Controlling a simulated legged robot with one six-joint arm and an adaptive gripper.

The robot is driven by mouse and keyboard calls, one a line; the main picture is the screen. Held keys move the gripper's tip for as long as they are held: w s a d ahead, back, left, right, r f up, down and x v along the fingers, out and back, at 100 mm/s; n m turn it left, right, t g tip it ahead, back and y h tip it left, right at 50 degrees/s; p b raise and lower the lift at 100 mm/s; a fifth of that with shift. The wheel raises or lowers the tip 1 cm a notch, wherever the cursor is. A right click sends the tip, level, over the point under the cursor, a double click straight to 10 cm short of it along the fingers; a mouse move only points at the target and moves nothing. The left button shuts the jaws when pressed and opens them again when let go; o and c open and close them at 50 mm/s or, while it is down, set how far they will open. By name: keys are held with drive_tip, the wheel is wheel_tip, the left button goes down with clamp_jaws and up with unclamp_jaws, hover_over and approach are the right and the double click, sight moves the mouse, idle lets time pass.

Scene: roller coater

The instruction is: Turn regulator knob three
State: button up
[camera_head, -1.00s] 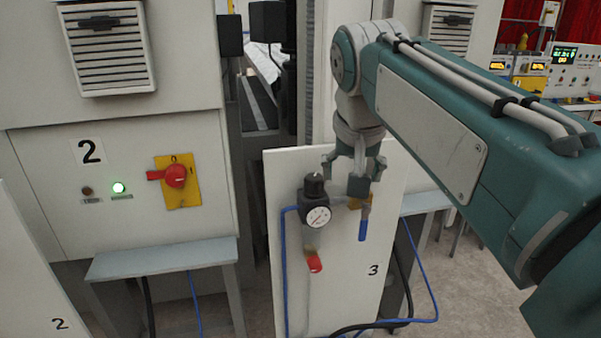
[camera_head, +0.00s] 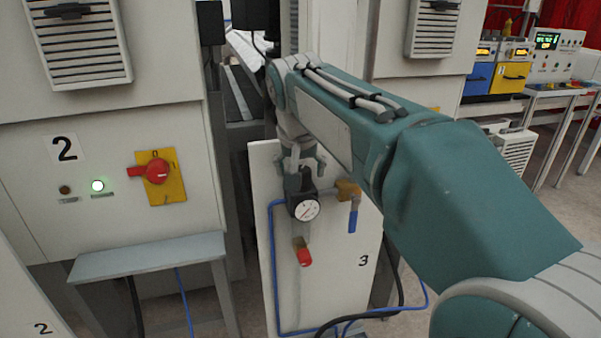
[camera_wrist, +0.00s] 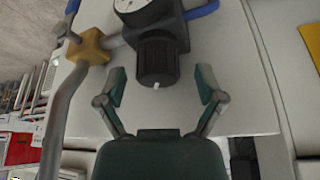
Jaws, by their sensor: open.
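The regulator's black knob (camera_head: 305,178) sits on top of the regulator with its round white gauge (camera_head: 306,209), on the white panel marked 3 (camera_head: 340,285). In the wrist view the ribbed knob (camera_wrist: 158,62) points toward my gripper, with the gauge (camera_wrist: 133,4) partly cut off at the top edge. My gripper (camera_head: 304,165) is open just above the knob in the head view. In the wrist view its fingers (camera_wrist: 161,88) are apart, one on either side of the knob's end. I cannot tell whether they touch it.
A brass valve (camera_head: 348,190) with a blue handle is right of the regulator, and a red-handled valve (camera_head: 304,256) hangs below. A blue hose (camera_head: 274,260) runs down the panel's left side. Cabinet 2 with its red switch (camera_head: 155,172) stands at left.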

drive_tip(key=shift+w+f, duration=0.25)
drive_tip(key=shift+f, duration=0.3)
drive_tip(key=shift+d, duration=0.1)
drive_tip(key=shift+c, duration=0.3)
drive_tip(key=c, duration=1.1)
drive_tip(key=shift+n, duration=0.4)
drive_tip(key=n+y, duration=0.2)
drive_tip(key=n, duration=0.2)
drive_tip(key=shift+f+n, duration=0.1)
drive_tip(key=shift+n, duration=0.2)
drive_tip(key=n+y, duration=0.1)
drive_tip(key=n, duration=0.1)
drive_tip(key=n+g, duration=0.1)
drive_tip(key=n, duration=0.2)
drive_tip(key=shift+g+y, duration=0.3)
drive_tip(key=shift+y, duration=0.1)
drive_tip(key=shift+s, duration=0.1)
